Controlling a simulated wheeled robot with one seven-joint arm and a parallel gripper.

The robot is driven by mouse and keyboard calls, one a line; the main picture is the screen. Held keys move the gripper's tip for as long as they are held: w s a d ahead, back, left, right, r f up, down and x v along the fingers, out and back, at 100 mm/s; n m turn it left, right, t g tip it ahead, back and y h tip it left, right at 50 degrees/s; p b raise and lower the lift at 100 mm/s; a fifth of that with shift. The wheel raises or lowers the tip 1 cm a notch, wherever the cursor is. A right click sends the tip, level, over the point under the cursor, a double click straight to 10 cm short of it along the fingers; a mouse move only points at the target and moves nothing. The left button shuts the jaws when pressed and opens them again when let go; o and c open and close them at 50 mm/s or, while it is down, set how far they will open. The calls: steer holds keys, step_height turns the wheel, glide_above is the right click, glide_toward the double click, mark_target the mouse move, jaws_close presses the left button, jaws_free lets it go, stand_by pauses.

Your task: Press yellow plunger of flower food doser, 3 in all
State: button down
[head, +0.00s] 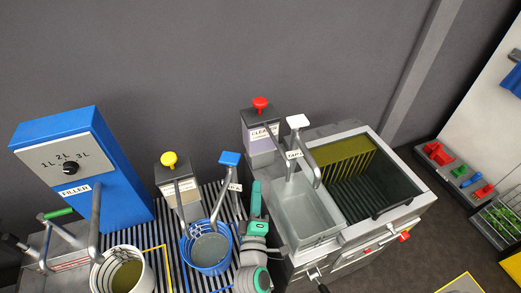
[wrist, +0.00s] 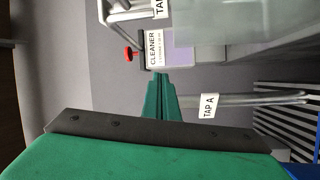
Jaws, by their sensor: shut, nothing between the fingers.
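The flower food doser (head: 184,198) is a grey box-shaped dispenser with a pale label, standing by the wall behind the buckets. Its yellow plunger (head: 169,159) sits on top and stands up clear of the box. A blue bucket (head: 208,250) with grey liquid stands in front of the doser. My gripper (head: 256,186) is to the right of the doser and of the blue-topped tap, apart from the plunger. In the wrist view its green fingers (wrist: 161,82) are shut together with nothing between them. The yellow plunger is out of the wrist view.
A cleaner dispenser (head: 262,130) with a red plunger (head: 260,103) stands behind the sink (head: 308,212); it also shows in the wrist view (wrist: 180,49). The blue-topped tap (head: 229,158) stands between my gripper and the doser. A blue filler (head: 88,170) and white bucket (head: 145,280) are left.

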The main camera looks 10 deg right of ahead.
steer(key=s+a+f+m+g+y, duration=0.1)
steer(key=s+a+f+m+y, duration=0.2)
steer(key=s, duration=0.7)
steer(key=s+a+f+m+g, duration=0.1)
steer(key=s+f+m, duration=0.1)
steer(key=s+f, duration=0.55)
steer(key=s+a+r+m, duration=0.1)
steer(key=s+m, duration=0.3)
steer(key=s, duration=0.4)
steer(key=s+a+r+m+g, duration=0.1)
steer(key=s+r+m, duration=0.2)
steer(key=s, duration=0.6)
steer(key=shift+s+m+g+y, duration=0.3)
steer(key=shift+m, duration=0.2)
steer(key=shift+r, duration=0.1)
